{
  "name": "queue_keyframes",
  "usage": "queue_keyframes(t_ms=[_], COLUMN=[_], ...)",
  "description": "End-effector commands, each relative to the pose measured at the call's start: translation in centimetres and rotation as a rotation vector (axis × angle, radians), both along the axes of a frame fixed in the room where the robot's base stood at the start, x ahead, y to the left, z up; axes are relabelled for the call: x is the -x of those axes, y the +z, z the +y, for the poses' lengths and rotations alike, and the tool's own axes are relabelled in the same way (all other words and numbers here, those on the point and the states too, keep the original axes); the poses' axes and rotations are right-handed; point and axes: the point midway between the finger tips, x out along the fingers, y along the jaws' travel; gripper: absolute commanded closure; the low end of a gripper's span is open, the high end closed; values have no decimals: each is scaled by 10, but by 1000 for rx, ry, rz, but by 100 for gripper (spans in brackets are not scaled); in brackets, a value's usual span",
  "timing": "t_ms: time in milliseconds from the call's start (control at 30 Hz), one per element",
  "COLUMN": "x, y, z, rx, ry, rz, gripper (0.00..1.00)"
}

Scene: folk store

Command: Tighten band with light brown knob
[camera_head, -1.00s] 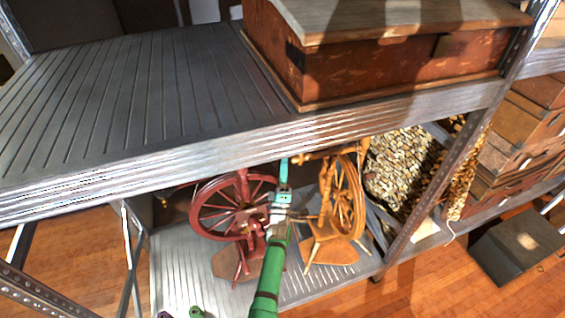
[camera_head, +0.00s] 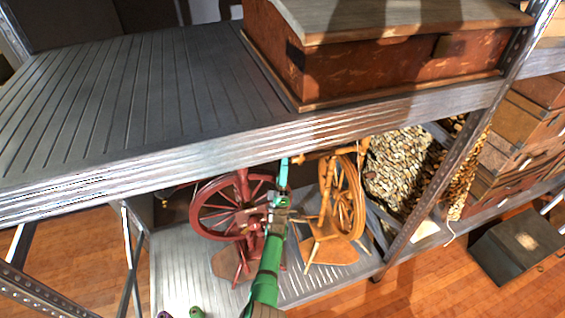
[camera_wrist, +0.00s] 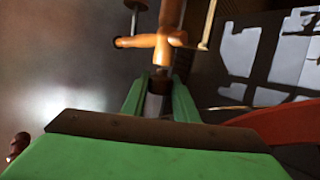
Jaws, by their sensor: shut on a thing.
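A light brown spinning wheel (camera_head: 345,205) stands on the lower shelf, right of my arm. In the wrist view its turned light brown wooden part (camera_wrist: 155,40), with a crossbar, runs down to a knob-like end (camera_wrist: 160,72) between my fingertips. My green gripper (camera_wrist: 159,80) is shut on this light brown knob. In the head view my gripper (camera_head: 283,170) is just below the upper shelf's front edge, at the left of the light brown wheel's top. The band is too small to make out clearly.
A red spinning wheel (camera_head: 222,207) stands close on the left of my arm. The metal upper shelf (camera_head: 130,100) hangs just above, carrying a red-brown chest (camera_head: 390,65). A slanted metal post (camera_head: 437,165) and a patterned textured item (camera_head: 398,170) are at right.

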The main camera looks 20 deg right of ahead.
Motion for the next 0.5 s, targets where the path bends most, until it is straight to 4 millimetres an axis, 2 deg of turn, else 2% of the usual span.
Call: queue_keyframes(t_ms=[33, 267, 300, 367, 500], x=[1, 1, 1, 1, 1], y=[0, 1, 1, 1, 1], z=[-7, -7, -7, -7, -4], rx=[-7, -8, -8, -8, -5], ry=[-10, -11, -11, -10, -5], rz=[-2, -2, -2, -2, -1], gripper=[96, 96, 71, 57, 55])
